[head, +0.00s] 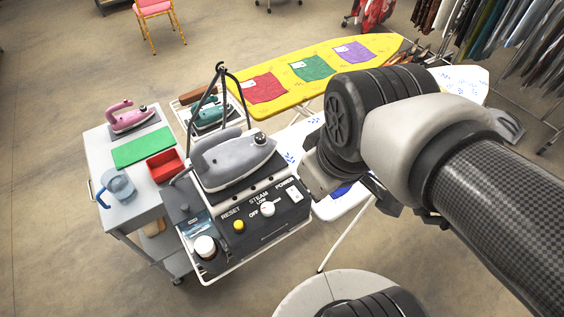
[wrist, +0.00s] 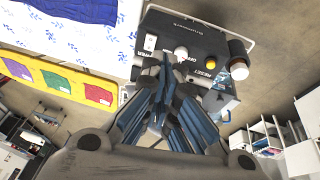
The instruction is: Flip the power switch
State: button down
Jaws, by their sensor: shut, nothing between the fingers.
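The control box (head: 268,216) has a black sloped panel at the front of the iron station. Its power switch (head: 295,196) is a small white rocker at the right end, beside the POWER label. The switch also shows in the wrist view (wrist: 151,42), at the upper left of the panel. My gripper (wrist: 166,72) is shut and empty, its fingers pointing toward the panel. In the wrist view its tips overlap the panel's lower edge, close below the switch and the knob. Contact cannot be told. In the head view, the gripper is just right of the box, its tips not clearly visible.
A white steam knob (head: 267,209) and yellow reset button (head: 239,225) sit left of the switch. A grey iron (head: 232,160) rests behind the panel. A white-capped bottle (head: 205,248) stands at the box's left. A yellow ironing board (head: 285,75) lies behind.

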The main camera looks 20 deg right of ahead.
jog(key=w+f+n+g+p, duration=0.2)
jog(key=w+n+p, duration=0.1)
jog(key=w+n, duration=0.3)
jog(key=w+a+f+n+g+p, duration=0.1)
jog(key=w+f+n+p, duration=0.1)
jog(key=w+n, duration=0.4)
jog(key=n+p, duration=0.1)
jog(key=n, duration=0.4)
jog(key=shift+a+n+g, duration=0.2)
jog(key=shift+n+g, duration=0.1)
jog(key=shift+g, duration=0.1)
jog(key=shift+s+d, duration=0.25)
jog(key=shift+s, duration=0.5)
